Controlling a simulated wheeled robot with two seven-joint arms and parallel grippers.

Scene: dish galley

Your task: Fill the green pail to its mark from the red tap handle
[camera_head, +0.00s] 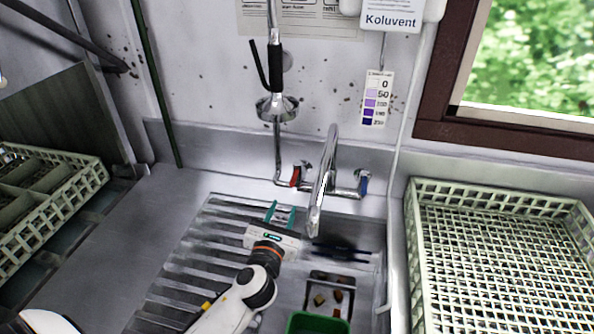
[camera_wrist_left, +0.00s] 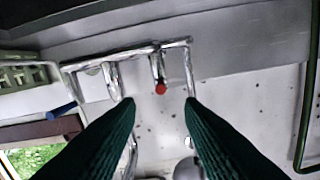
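The red tap handle (camera_head: 296,176) is on the left of the chrome tap at the back wall; it also shows in the left wrist view (camera_wrist_left: 160,88), ahead of and between my fingers. My left gripper (camera_head: 282,208) is open and empty, its teal fingers a short way in front of and below the red handle, apart from it. The tap spout (camera_head: 318,200) hangs over the sink, with no stream visible. The green pail (camera_head: 318,323) is at the bottom edge, mostly cut off; its mark cannot be seen. My right gripper is out of view.
A blue tap handle (camera_head: 364,184) is on the right; it also shows in the left wrist view (camera_wrist_left: 62,111). A hanging spray head (camera_head: 277,107) is above the tap. Crates stand left (camera_head: 62,215) and right (camera_head: 418,260). The ribbed drainboard (camera_head: 190,265) is clear beside my arm.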

